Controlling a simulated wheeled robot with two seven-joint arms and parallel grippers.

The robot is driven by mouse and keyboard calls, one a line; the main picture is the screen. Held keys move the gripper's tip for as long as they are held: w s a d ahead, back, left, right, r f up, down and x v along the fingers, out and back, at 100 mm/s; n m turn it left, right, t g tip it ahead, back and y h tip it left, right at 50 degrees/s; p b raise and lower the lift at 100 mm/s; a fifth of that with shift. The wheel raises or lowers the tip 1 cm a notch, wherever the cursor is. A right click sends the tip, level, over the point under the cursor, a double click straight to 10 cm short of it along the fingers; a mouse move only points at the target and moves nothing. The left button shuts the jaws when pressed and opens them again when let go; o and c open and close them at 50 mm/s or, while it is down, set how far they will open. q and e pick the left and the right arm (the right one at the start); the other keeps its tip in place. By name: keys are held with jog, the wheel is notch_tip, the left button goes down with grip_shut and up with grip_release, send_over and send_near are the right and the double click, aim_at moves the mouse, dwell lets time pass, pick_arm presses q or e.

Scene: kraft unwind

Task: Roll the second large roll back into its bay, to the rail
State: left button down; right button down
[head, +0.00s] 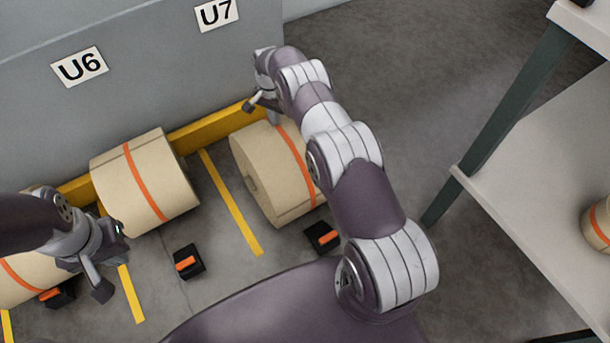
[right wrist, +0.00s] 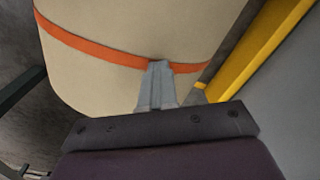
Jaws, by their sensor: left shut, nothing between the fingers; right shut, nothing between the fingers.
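A large tan roll with an orange band (head: 265,160) lies on the floor below the U7 label, in front of the yellow rail (head: 205,128). Another such roll (head: 145,185) lies near the rail below U6, and a third (head: 22,275) is partly hidden by my left arm. My right gripper (head: 253,104) is shut and empty at the rail end of the U7 roll. In the right wrist view its fingers (right wrist: 157,85) overlap the roll (right wrist: 130,30) at the orange band; contact is unclear. My left gripper (head: 102,288) is shut and empty, at lower left.
Black chocks with orange tops sit on the floor, one (head: 188,262) between the rolls, one (head: 322,237) by the U7 roll, one (head: 57,294) at left. Yellow lines (head: 232,205) divide the bays. A table (head: 535,180) stands at right; floor between is clear.

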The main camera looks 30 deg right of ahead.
jog(key=shift+s, duration=0.15)
jog(key=shift+r+p, duration=2.3)
jog(key=shift+r, duration=0.15)
